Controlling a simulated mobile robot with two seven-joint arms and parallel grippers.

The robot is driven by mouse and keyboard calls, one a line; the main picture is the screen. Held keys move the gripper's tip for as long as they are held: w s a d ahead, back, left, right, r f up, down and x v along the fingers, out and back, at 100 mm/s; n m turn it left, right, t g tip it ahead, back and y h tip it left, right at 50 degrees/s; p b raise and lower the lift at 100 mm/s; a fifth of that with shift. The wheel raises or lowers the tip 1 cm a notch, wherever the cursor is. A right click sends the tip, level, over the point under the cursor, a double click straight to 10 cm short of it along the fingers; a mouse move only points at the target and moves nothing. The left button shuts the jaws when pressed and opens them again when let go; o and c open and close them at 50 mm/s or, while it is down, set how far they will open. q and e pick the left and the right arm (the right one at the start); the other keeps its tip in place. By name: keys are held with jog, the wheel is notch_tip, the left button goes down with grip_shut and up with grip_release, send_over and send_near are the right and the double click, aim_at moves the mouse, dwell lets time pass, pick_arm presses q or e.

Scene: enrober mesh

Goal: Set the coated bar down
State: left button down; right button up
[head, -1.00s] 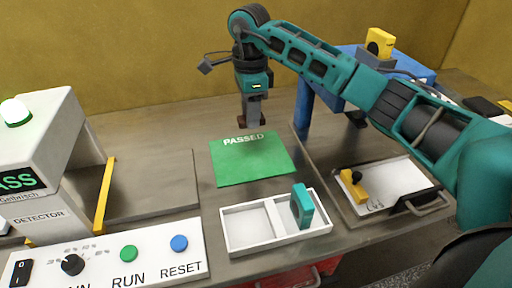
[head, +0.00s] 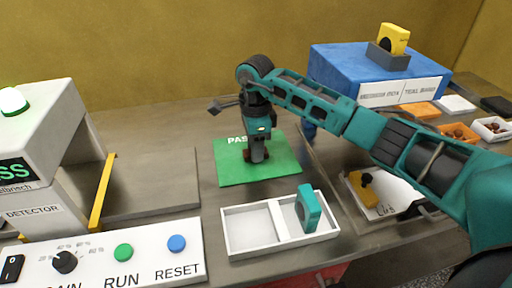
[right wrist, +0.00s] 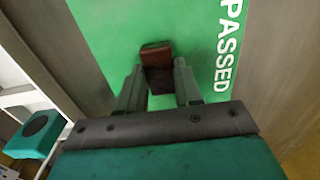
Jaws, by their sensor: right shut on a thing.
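The coated bar (right wrist: 156,68) is small, brown and glossy, and shows between my right gripper's fingers in the right wrist view. My right gripper (head: 257,156) is shut on the bar, over the green mat (head: 228,176) marked PASSED. The bar (head: 249,155) is mostly hidden behind the fingers in the head view. It is low over the mat; I cannot tell whether it touches it. In the right wrist view the gripper (right wrist: 160,88) points down at the green surface. My left gripper is not in view.
A white two-part tray (head: 250,248) with a teal block (head: 308,208) stands in front of the mat. The detector (head: 40,140) and its button panel (head: 100,262) are at left. A blue machine (head: 350,62) and a clipboard (head: 400,190) with a yellow item are at right.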

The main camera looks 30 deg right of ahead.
jog(key=shift+f, duration=0.15)
jog(key=o, duration=0.6)
jog(key=shift+c, duration=0.2)
jog(key=shift+o, duration=1.2)
notch_tip(320, 180, up, 6)
jog(key=p, duration=0.3)
jog(key=shift+p, duration=0.3)
notch_tip(320, 180, up, 6)
jog(key=shift+b, duration=0.35)
